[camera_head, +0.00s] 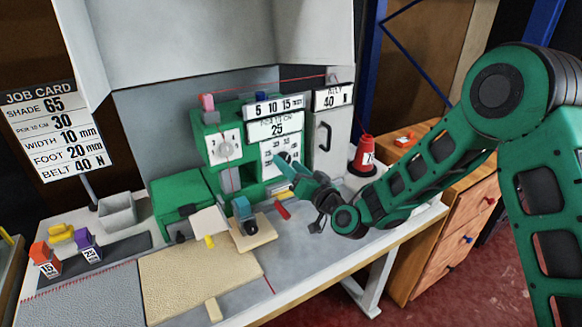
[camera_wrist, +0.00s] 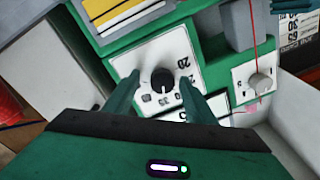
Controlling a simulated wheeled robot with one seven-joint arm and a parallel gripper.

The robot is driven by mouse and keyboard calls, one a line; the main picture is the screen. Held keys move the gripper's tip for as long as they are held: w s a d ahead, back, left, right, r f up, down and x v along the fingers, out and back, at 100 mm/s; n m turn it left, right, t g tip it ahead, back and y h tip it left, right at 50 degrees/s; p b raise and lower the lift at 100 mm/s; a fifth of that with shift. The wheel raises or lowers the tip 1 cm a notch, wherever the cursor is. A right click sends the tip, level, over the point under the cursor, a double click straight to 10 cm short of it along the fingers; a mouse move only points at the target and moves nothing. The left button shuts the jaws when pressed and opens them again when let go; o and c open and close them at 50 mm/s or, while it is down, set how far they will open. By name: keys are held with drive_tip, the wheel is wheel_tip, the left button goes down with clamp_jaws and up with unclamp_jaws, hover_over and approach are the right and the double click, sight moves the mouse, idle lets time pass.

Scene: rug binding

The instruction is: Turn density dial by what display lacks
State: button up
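The display (camera_head: 277,127) on the green machine (camera_head: 213,120) reads 25. The job card (camera_head: 52,125) at the left reads 30 per 10 cm. In the wrist view a black round dial (camera_wrist: 163,83) sits on a white numbered plate (camera_wrist: 150,58), with a light mark on its face. My gripper (camera_head: 287,163) is at the front of the machine and hides the dial in the head view. In the wrist view its two fingers (camera_wrist: 160,90) are apart, one each side of the dial. I cannot tell whether they touch it.
A grey knob (camera_wrist: 261,83) on another white plate is right of the dial in the wrist view. A red cone (camera_head: 363,157) stands at the table's right. Orange and purple blocks (camera_head: 84,240) stand at the left.

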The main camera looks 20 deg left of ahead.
drive_tip(key=shift+s, duration=0.15)
drive_tip(key=v, duration=1)
drive_tip(key=shift+d, duration=0.25)
idle(0.5)
drive_tip(key=shift+r, duration=0.1)
idle(0.3)
